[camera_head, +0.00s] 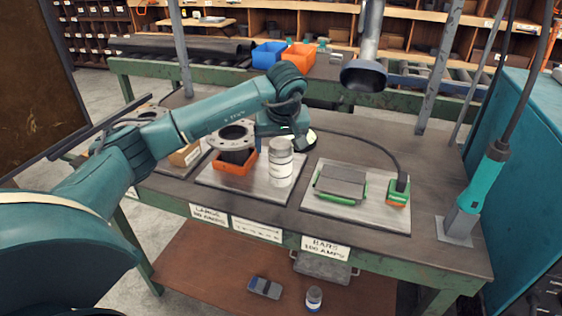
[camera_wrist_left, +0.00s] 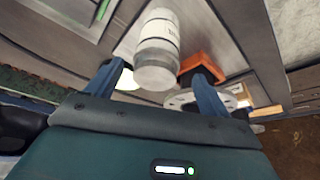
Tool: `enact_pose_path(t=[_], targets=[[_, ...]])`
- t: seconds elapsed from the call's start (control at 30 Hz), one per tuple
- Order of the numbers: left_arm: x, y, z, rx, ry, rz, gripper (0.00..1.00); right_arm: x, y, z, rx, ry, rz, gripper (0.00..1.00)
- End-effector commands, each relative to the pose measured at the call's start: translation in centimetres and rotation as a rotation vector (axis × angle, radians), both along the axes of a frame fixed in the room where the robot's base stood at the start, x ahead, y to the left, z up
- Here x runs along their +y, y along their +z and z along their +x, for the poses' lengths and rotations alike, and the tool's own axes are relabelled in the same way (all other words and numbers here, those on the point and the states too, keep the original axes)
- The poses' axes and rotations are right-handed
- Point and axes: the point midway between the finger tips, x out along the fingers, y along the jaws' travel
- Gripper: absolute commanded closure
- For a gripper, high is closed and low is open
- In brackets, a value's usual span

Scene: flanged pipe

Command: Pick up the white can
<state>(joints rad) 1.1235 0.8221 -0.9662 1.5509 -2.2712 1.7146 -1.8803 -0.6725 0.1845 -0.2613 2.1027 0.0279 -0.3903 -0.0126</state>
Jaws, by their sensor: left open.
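The white can (camera_head: 280,162), with a grey lid and a label band, stands upright on a metal plate (camera_head: 262,189) on the workbench. My left gripper (camera_head: 290,134) is just behind the can in the head view, its fingers mostly hidden. In the left wrist view the open fingers of my left gripper (camera_wrist_left: 158,70) spread to either side of the can (camera_wrist_left: 158,42), which shows between and beyond their tips. I cannot tell whether they touch it. My right gripper is in neither view.
An orange tray (camera_head: 234,164) and a grey flange (camera_head: 231,136) stand close left of the can. A second plate to the right holds a grey block (camera_head: 341,183) and a green-orange piece (camera_head: 398,192). A teal tool (camera_head: 480,184) stands at the bench's right end.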

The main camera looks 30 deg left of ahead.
Motion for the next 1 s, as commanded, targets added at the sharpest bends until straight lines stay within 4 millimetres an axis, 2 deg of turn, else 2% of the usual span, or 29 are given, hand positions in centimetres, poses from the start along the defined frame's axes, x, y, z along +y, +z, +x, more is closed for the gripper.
enact_pose_path(t=[0.17,0.4,0.73,1.0], targets=[[0.1,-1.2,0.4,0.002,-0.001,-0.001,0.19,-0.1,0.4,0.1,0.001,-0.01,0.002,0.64],[0.8,-4.5,1.5,0.001,0.0,-0.002,0.19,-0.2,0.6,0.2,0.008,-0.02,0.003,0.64],[1.0,-5.2,1.7,-0.001,-0.001,-0.001,0.19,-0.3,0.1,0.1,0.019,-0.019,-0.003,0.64],[1.0,-5.2,1.7,-0.001,-0.001,-0.001,0.41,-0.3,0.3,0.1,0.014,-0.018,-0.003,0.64]])
